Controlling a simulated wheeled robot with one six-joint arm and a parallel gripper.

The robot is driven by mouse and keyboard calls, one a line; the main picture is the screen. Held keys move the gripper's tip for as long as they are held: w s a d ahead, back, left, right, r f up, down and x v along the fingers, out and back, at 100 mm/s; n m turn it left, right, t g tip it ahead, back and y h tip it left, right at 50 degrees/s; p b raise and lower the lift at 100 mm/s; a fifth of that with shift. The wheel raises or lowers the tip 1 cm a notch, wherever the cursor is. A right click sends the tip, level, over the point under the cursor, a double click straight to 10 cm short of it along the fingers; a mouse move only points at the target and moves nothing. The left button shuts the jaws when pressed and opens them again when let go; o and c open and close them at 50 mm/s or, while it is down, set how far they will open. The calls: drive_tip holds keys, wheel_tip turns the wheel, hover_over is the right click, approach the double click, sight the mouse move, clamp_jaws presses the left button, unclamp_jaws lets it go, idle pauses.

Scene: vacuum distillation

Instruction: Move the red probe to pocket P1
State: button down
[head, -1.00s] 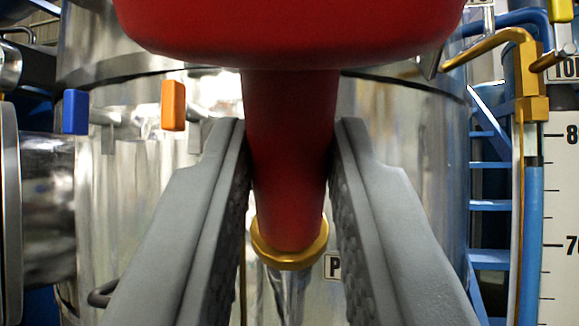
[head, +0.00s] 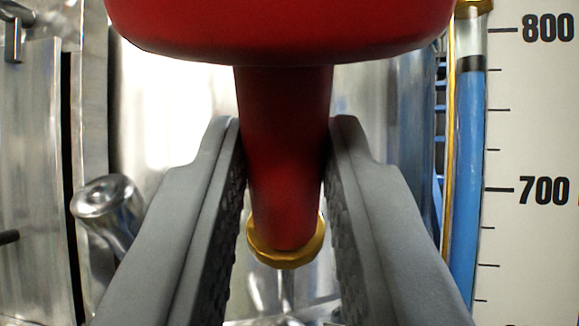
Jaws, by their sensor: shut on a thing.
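The red probe (head: 286,150) has a wide red head at the top of the view, a narrower red body below it and a gold collar (head: 286,245) near its lower end. A thin metal stem shows faintly under the collar. My gripper (head: 285,140) is shut on the red body, with one grey textured finger on each side. Pocket P1 cannot be made out, and no pocket label is readable. The probe and fingers hide much of the middle of the view.
A large shiny metal vessel (head: 165,110) fills the background. A metal stub with a round end (head: 108,200) juts out at left. At right stand a blue-filled gauge tube (head: 467,170) and a white scale board (head: 535,120) marked 800 and 700.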

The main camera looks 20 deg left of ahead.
sight(285, 293)
idle(0.3)
drive_tip(key=shift+w+a+f, duration=0.15)
drive_tip(key=shift+w+f, duration=0.4)
drive_tip(key=shift+f, duration=0.2)
drive_tip(key=shift+w+a+f, duration=0.2)
drive_tip(key=shift+w+f, duration=0.3)
drive_tip(key=shift+f, duration=0.3)
drive_tip(key=shift+w+a+f, duration=0.15)
drive_tip(key=shift+w+f, duration=0.4)
drive_tip(key=shift+f, duration=0.2)
drive_tip(key=w+a+f, duration=0.1)
drive_tip(key=w+f, duration=0.4)
drive_tip(key=f, duration=0.2)
drive_tip(key=shift+w+a+f, duration=0.15)
drive_tip(key=shift+a+f, duration=0.15)
drive_tip(key=shift+f, duration=0.1)
idle(3.8)
drive_tip(key=c, duration=1.2)
unclamp_jaws()
drive_tip(key=shift+o, duration=0.2)
